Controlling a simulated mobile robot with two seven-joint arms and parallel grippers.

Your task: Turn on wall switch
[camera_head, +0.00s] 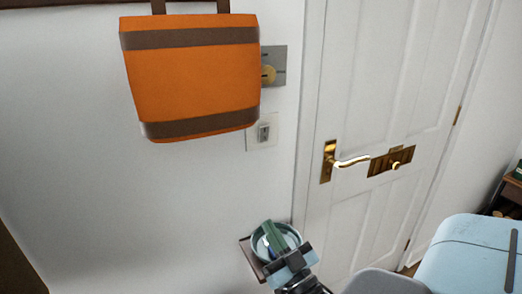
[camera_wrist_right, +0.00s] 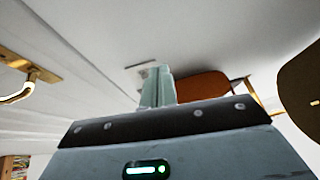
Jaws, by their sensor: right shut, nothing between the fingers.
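The wall switch (camera_head: 264,132) is a small pale plate with a grey rocker, on the white wall below the lower right corner of the orange bag and left of the door. I cannot tell its on or off state. My right gripper (camera_head: 269,228) is low in the head view, below the switch and apart from it in the picture. Its green fingers (camera_wrist_right: 157,86) are shut together with nothing between them and point up in the wrist view. My left gripper is in neither view.
A round dish (camera_head: 290,232) on a small brown shelf (camera_head: 248,254) is behind my right gripper. The white door (camera_head: 375,90) has a brass handle (camera_head: 350,162).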

